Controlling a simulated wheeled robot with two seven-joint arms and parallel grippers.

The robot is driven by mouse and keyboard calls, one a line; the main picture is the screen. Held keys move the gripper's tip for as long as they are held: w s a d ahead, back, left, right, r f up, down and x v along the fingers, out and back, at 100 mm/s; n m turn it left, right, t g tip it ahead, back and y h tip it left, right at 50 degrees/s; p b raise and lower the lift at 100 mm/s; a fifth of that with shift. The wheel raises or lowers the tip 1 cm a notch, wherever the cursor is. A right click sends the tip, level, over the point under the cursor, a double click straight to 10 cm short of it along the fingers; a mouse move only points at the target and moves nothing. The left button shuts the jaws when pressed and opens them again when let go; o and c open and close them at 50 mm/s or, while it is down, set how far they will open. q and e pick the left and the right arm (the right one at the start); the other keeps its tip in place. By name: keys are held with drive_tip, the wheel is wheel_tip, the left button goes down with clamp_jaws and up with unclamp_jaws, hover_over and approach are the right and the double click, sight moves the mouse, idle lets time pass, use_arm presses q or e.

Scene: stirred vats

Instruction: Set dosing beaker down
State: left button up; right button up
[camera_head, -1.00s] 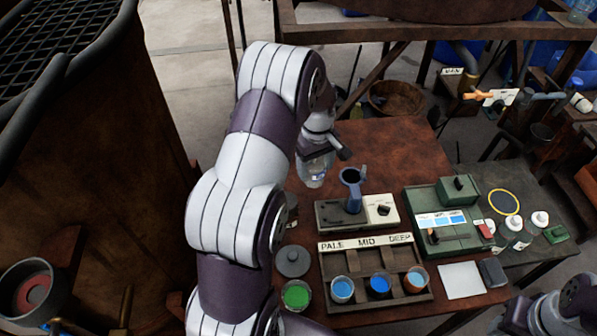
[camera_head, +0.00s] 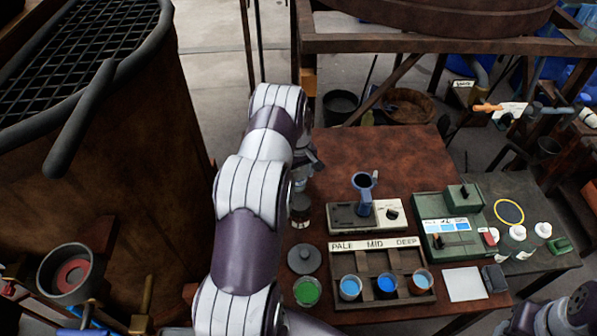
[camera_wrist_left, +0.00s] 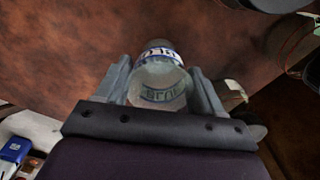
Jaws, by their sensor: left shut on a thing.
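The dosing beaker (camera_wrist_left: 160,80) is a clear glass vessel with a blue-and-white band and lettering. In the left wrist view it sits between the two grey fingers of my left gripper (camera_wrist_left: 168,90), which is shut on it. Brown tabletop shows behind it; I cannot tell whether its base touches the table. In the head view my left gripper (camera_head: 308,163) is over the left edge of the brown table (camera_head: 400,155), and my arm hides most of the beaker. Part of my right arm shows at bottom right, but its gripper is not in view.
A dark jar (camera_head: 300,212) stands close in front of the gripper. A blue jug (camera_head: 365,188) is on a device with a white panel (camera_head: 392,214). A rack (camera_head: 378,263) holds several blue cups. The back of the table is clear. A large rusty vat (camera_head: 150,190) stands left.

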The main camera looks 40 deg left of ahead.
use_arm(q)
drive_tip(key=o, duration=1.1)
drive_tip(key=shift+s, duration=0.15)
drive_tip(key=shift+c, duration=0.2)
